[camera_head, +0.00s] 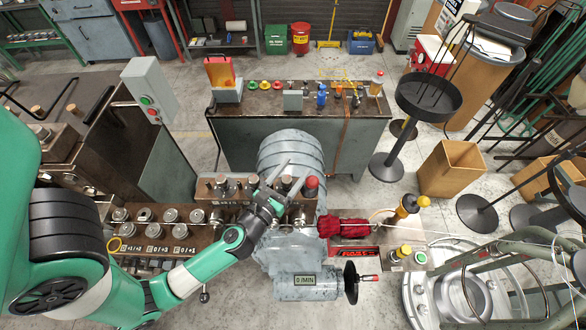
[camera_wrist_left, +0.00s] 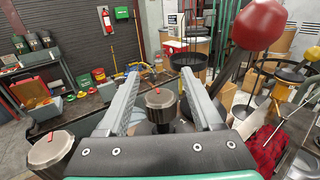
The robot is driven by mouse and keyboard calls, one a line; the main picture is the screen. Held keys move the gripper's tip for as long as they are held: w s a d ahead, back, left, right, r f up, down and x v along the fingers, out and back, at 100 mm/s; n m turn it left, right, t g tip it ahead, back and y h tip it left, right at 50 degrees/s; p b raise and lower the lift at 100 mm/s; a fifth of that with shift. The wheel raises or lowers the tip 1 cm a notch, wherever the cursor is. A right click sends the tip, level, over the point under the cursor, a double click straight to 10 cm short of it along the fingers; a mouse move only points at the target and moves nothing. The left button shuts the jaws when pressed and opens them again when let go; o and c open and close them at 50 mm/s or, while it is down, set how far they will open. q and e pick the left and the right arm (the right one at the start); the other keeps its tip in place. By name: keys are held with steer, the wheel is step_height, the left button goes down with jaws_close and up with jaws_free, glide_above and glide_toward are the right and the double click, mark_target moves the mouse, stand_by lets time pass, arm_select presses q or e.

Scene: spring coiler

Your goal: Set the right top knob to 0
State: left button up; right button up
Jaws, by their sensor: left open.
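A row of dark top knobs stands on the coiler's upper block, with the rightmost visible knob (camera_head: 287,182) just left of a red ball lever (camera_head: 312,182). My left gripper (camera_head: 289,174) is open over this knob. A second capped knob (camera_wrist_left: 50,150) is at lower left. I cannot read the knob's setting. My right gripper is not in view.
The red ball (camera_wrist_left: 259,25) rises close to the right finger. Lower knobs (camera_head: 171,215) with printed labels line the front left. A grey motor (camera_head: 305,285) with a 0/MIN display is below, and a red cloth (camera_head: 342,226) lies right. A bench (camera_head: 300,135) stands behind.

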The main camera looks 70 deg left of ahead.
arm_select(q)
jaws_close()
stand_by(0.3)
steer(key=shift+f+n+g+y+b, duration=0.2)
steer(key=shift+n+g+y+b, duration=0.3)
steer(key=shift+y+b, duration=0.1)
steer(key=n+g+y, duration=0.1)
steer(key=g+y, duration=0.1)
steer(key=n+g, duration=0.1)
steer(key=shift+s+a+r+n+y+b, duration=0.1)
steer(key=shift+s+a+n+y+b, duration=0.1)
steer(key=shift+s+n+y+b, duration=0.15)
steer(key=shift+s+a+n+g+y, duration=0.15)
steer(key=shift+n+g+y, duration=0.3)
steer(key=shift+g, duration=0.25)
jaws_free()
steer(key=shift+r, duration=0.1)
